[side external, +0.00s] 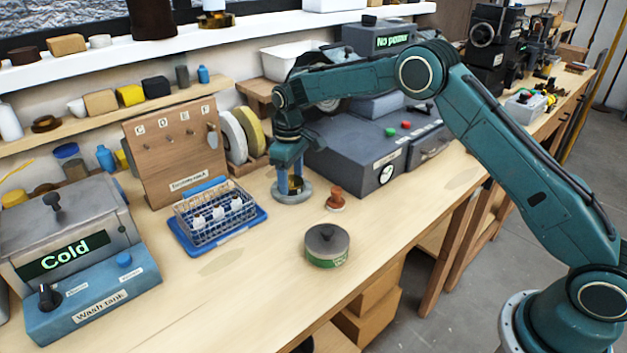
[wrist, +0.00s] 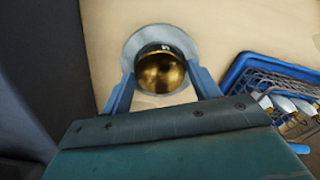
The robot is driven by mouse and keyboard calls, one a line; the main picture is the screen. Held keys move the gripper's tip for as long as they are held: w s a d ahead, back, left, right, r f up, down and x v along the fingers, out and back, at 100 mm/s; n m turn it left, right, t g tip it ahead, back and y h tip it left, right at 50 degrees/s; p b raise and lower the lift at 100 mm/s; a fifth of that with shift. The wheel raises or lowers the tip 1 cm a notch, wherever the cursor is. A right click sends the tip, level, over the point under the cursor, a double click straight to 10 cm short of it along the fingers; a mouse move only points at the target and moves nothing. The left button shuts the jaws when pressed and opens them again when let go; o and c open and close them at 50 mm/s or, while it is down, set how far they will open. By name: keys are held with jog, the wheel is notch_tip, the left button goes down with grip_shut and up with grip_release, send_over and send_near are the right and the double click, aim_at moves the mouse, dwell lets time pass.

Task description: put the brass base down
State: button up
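The brass base (wrist: 160,73) is a round, shiny brass piece seen from above in the wrist view. In the side view, a bit of the brass base (side external: 296,184) shows between my fingers. My gripper (wrist: 161,72) has one blue finger on each side of it, and both appear to touch its sides. In the side view my gripper (side external: 292,180) points straight down at a round grey stand (side external: 292,197) on the bench. The brass base is over the middle of this stand. The fingers hide its underside, so I cannot tell whether it rests there.
An orange-brown knob-shaped piece (side external: 336,198) stands close to the right of the stand. A round grey-green tin (side external: 327,246) is nearer the front. A wire basket with white pieces (side external: 215,216) sits on a blue tray to the left. A dark grey machine (side external: 365,150) stands behind.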

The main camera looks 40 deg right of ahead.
aim_at(292, 181)
jog(key=shift+o, duration=1.1)
notch_tip(292, 181, up, 12)
jog(key=shift+r, duration=0.15)
dwell(0.4)
